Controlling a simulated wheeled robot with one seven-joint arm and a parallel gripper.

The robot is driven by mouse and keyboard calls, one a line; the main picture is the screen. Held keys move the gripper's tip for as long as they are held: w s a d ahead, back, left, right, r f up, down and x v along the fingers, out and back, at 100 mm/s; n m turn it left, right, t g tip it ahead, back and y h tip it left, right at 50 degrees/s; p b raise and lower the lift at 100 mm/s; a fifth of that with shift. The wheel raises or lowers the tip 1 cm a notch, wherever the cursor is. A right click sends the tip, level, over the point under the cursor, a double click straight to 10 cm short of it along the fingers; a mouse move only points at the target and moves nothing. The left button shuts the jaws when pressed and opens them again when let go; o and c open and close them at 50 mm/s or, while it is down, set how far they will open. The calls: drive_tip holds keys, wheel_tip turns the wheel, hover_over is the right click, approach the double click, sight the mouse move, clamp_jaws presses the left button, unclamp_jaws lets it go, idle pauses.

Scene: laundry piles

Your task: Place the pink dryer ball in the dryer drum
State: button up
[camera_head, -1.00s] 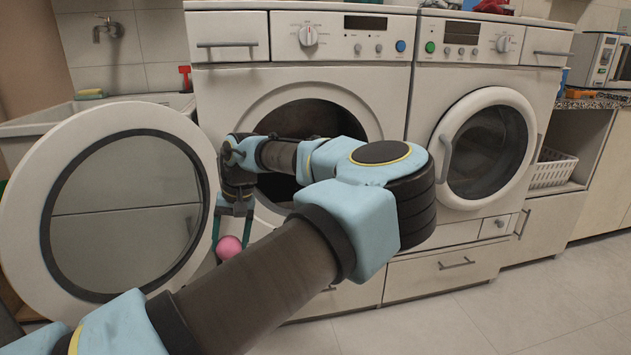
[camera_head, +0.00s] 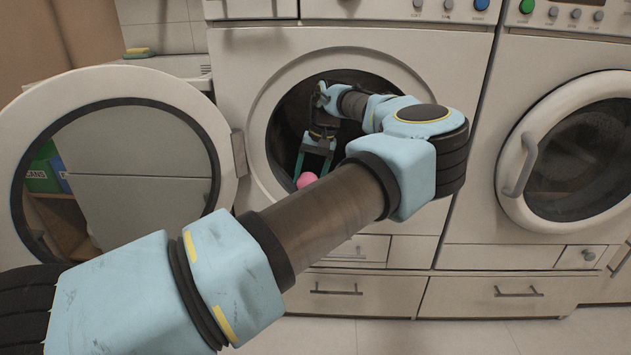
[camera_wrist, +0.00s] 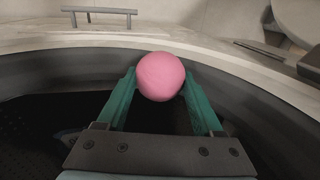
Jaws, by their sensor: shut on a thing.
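The pink dryer ball (camera_head: 306,180) is held between the green fingers of my gripper (camera_head: 314,166). In the wrist view the ball (camera_wrist: 160,76) sits at the fingertips of my gripper (camera_wrist: 160,92), which is shut on it. The open dryer drum (camera_head: 283,140) is the dark round opening in the left machine. In the head view the ball and gripper are in front of the lower part of the opening. In the wrist view the dark drum interior lies below the ball and the pale rim beyond it. How deep the ball is inside is hard to tell.
The round door (camera_head: 120,85) of the left machine stands open to the left. The right machine's door (camera_head: 528,150) is shut. Drawers (camera_head: 335,290) lie below the machines. A sponge (camera_head: 138,53) sits at the back left.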

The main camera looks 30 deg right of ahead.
drive_tip(key=w+d, duration=0.5)
drive_tip(key=w, duration=0.4)
drive_tip(key=shift+s+d+b+x, duration=0.1)
drive_tip(key=shift+d+b+x, duration=0.15)
drive_tip(key=shift+x, duration=0.9)
drive_tip(key=shift+s+d+b+x, duration=0.1)
drive_tip(key=shift+d+b+x, duration=0.15)
drive_tip(key=shift+x, duration=0.9)
drive_tip(key=shift+d+b+x, duration=0.2)
drive_tip(key=shift+b+x, duration=0.1)
drive_tip(key=shift+x, duration=0.8)
drive_tip(key=shift+f, duration=0.3)
drive_tip(key=o, duration=1.5)
drive_tip(key=shift+c, duration=0.2)
drive_tip(key=w+v, duration=0.1)
drive_tip(key=v, duration=0.6)
drive_tip(key=shift+s+r, duration=0.3)
drive_tip(key=shift+s, duration=0.2)
